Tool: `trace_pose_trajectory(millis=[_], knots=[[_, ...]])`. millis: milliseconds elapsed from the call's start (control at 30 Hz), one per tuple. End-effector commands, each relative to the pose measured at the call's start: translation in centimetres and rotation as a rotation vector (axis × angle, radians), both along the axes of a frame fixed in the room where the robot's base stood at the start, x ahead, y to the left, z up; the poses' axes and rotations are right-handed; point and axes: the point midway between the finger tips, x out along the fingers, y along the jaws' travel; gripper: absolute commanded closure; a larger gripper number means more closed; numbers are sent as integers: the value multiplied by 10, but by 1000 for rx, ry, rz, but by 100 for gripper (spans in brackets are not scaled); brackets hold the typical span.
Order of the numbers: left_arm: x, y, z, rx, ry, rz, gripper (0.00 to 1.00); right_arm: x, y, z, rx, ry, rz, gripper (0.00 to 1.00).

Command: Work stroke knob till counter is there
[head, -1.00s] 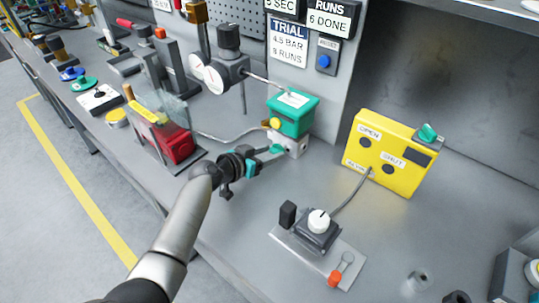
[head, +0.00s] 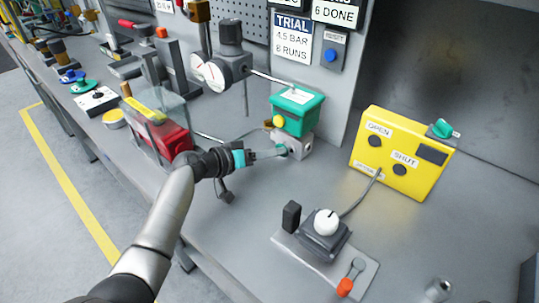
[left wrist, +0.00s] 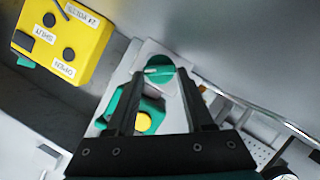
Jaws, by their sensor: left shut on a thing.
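The green-topped valve actuator (head: 294,110) stands on a pale block (head: 293,146) at the back of the bench. The green knob (left wrist: 160,70) is on the block's face; in the head view only a bit of it (head: 283,150) shows beside my fingertips. My left gripper (head: 277,152) reaches in from the left and is shut on the knob. In the left wrist view its two dark fingers (left wrist: 162,73) stand on either side of the knob. The counter sign (head: 335,16) reads 6 DONE. The trial sign (head: 291,38) reads 4.5 BAR, 8 RUNS. My right gripper is not in view.
A yellow box (head: 412,172) with OPEN and SHUT lamps, both dark, stands right of the actuator. A white-knobbed control (head: 326,222) on a plate sits in front. A red device (head: 170,140) behind a clear shield stands left, near my arm. Bare bench lies between.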

Motion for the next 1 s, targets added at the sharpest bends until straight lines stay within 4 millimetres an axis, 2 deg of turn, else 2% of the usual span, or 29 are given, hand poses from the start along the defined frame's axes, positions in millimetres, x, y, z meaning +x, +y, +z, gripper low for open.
trace_pose_trajectory(millis=[333,367,600,1000], knots=[[0,0,-1,-2,4,0,100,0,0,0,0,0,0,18],[0,0,-1,-2,4,0,47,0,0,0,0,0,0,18],[0,0,-1,-1,3,0,20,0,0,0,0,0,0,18],[-4,6,2,-2,2,1,18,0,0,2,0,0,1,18]])
